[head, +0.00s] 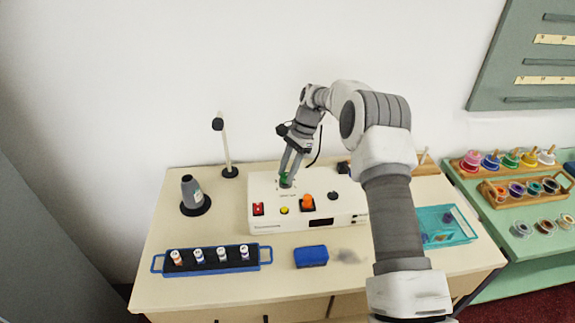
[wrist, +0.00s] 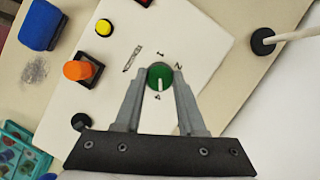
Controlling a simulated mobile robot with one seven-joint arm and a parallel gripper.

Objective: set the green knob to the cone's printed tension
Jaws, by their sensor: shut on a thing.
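The green knob (wrist: 160,76) sits on the top of the white machine (head: 262,188). Its white pointer mark and the printed digits around it show in the wrist view. The pointer is directed toward the digit that looks like a 4. My gripper (wrist: 161,74) is shut on the knob, one finger on each side. In the head view the green knob (head: 285,181) is partly hidden by my gripper (head: 286,178). A dark grey cone (head: 191,190) stands on a round black base at the left. Its label is too small to read.
The machine also carries a red switch (head: 258,209), a yellow button (head: 284,210) and an orange knob (head: 307,202). A blue tray of spools (head: 256,265) and a blue block (head: 311,257) lie in front. A thin post (head: 226,145) stands behind, left of the machine.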

